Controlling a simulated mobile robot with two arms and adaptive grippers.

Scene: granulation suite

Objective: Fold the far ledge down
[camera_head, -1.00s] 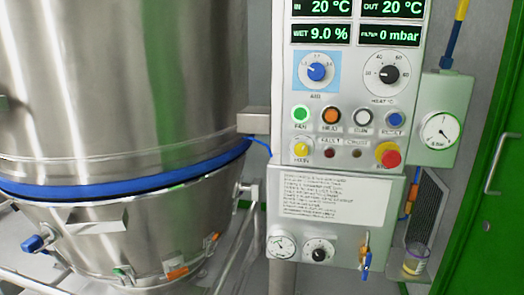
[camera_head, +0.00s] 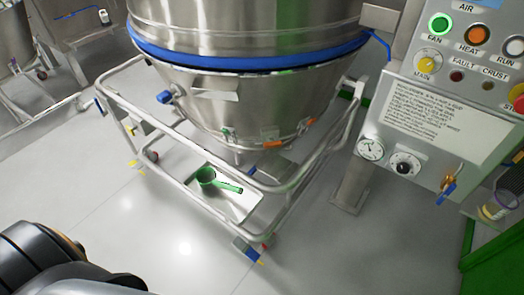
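No part in view can be clearly made out as the far ledge. A flat metal tray (camera_head: 236,213) sits low inside the tubular trolley frame, with a green scoop (camera_head: 218,184) lying on it. Behind it, a grey flat plate (camera_head: 272,170) shows under the bowl, partly hidden by the frame rail. A dark rounded part of my own arm shows at the bottom left. Neither gripper's fingers are in view.
A steel bowl (camera_head: 240,106) with a blue ring seal (camera_head: 254,62) sits in the trolley frame (camera_head: 289,186). The control panel (camera_head: 428,120) stands at right on a post. Another steel vessel (camera_head: 15,40) is at far left. Grey floor (camera_head: 120,210) is clear at front left.

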